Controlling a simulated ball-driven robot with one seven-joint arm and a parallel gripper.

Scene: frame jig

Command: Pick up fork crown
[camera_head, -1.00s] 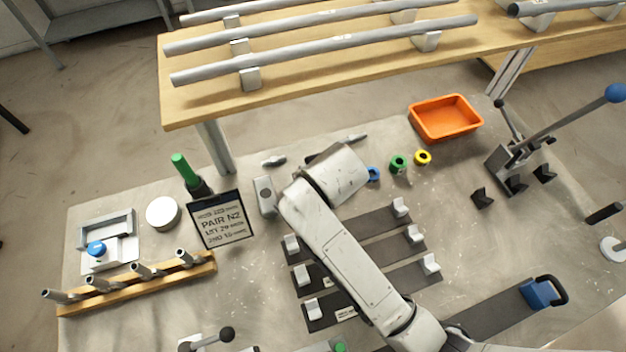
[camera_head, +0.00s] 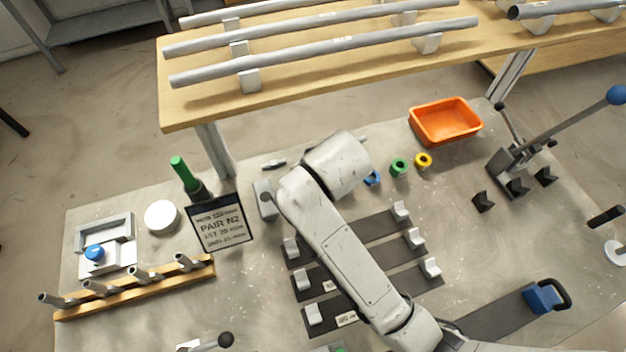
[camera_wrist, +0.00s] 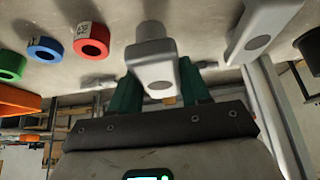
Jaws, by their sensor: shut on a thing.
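The fork crown (camera_wrist: 152,58), a pale grey metal piece with a round dark bore in its near end, sits between the green fingers of my gripper (camera_wrist: 158,92) in the wrist view. The gripper is shut on it. In the head view my wrist hides the gripper and the held crown. A second, similar grey piece (camera_wrist: 262,28) stands to the right in the wrist view, apart from the fingers. A grey block (camera_head: 265,200) shows left of my wrist in the head view. I cannot tell how far the held crown is above the bench.
Red (camera_wrist: 91,39), blue (camera_wrist: 46,49) and green (camera_wrist: 10,65) rings lie to the left in the wrist view. An orange bin (camera_head: 446,137) stands at the back right. A sign (camera_head: 220,224) stands left of my arm. A tube rack (camera_head: 330,55) is behind the bench.

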